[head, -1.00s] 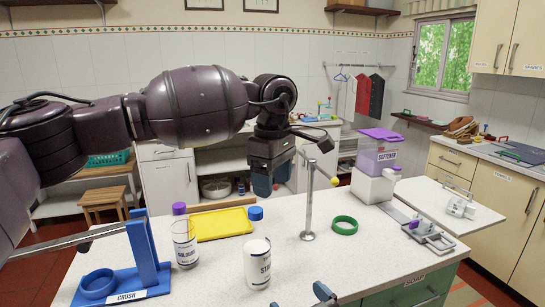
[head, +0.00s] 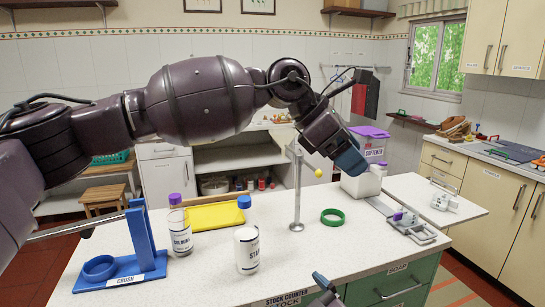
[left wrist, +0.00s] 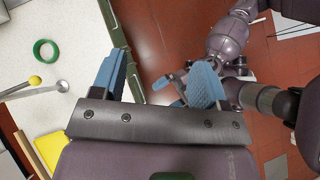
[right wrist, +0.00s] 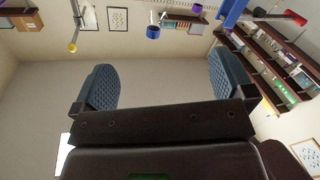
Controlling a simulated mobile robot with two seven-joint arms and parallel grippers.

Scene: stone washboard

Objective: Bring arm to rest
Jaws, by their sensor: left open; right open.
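My left arm reaches across the head view from the left. Its gripper (head: 350,155) hangs in the air above the far side of the counter, in front of the softener box (head: 372,140), partly hiding it. In the left wrist view the left gripper (left wrist: 160,78) has its blue fingers apart with nothing between them. My right gripper shows only as blue-tipped parts (head: 325,288) at the bottom edge of the head view. In the right wrist view the right gripper (right wrist: 165,85) is open and empty.
The white counter (head: 330,255) holds a blue crush stand (head: 145,250), a labelled bottle (head: 180,232), a white jar (head: 247,250), a yellow tray (head: 215,216), a metal post (head: 297,195) with a yellow ball and a green ring (head: 333,217). Bare counter lies around the ring.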

